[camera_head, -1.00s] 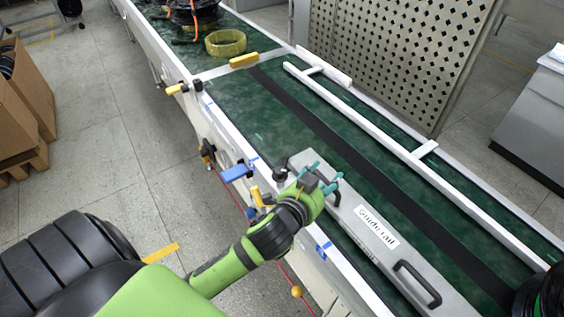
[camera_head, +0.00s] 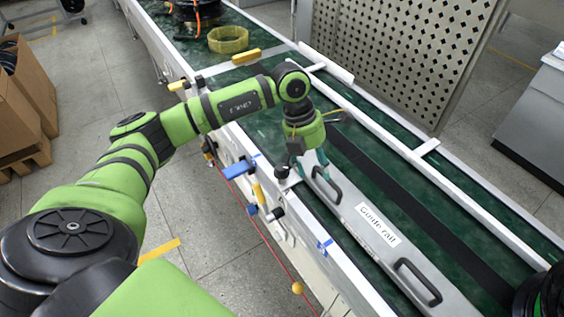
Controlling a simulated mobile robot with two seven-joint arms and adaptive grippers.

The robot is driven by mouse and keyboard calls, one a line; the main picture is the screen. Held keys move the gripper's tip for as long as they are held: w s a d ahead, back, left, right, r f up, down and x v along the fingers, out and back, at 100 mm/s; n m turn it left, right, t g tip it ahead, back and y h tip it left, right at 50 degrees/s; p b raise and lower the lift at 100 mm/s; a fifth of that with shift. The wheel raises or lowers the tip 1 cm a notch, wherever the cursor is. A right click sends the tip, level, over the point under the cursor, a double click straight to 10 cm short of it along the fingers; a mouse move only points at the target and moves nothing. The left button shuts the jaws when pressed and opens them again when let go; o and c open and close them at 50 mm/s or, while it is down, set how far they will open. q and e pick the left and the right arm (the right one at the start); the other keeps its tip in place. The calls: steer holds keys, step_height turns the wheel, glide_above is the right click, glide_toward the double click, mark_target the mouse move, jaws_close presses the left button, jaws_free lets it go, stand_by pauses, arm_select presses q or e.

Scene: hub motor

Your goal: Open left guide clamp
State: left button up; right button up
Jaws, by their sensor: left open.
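The grey guide rail (camera_head: 338,212), with a "Guide rail" label and two dark handles, lies along the near side of the green conveyor. A dark clamp fitting (camera_head: 281,172) stands on the conveyor's near edge by the rail's far end. A yellow lever (camera_head: 258,192) and a blue part (camera_head: 239,169) are beside it. I cannot tell for certain which fitting is the left guide clamp. My left gripper (camera_head: 312,166) points down over the rail's far end, just right of the dark fitting, with its teal fingers open. The arm hides part of the conveyor. My right gripper is not seen.
A yellow block (camera_head: 244,57) and a yellow ring (camera_head: 227,40) are farther up the conveyor. Another yellow-handled fitting (camera_head: 178,85) sits on the near edge. A white rail (camera_head: 385,137) runs along the far side. A perforated panel (camera_head: 400,60) stands behind.

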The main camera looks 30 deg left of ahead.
mark_target(282, 167)
arm_select(q)
steer(key=a+y, duration=0.1)
steer(key=a, duration=0.2)
steer(key=a+r+y, duration=0.1)
steer(key=a, duration=0.2)
steer(key=a+n+y, duration=0.1)
steer(key=a, duration=0.2)
steer(key=shift+s+r+g+y, duration=0.15)
steer(key=shift+r+g+y, duration=0.15)
steer(key=shift+f, duration=0.25)
steer(key=shift+f+p, duration=1.05)
steer(key=shift+f, duration=2.15)
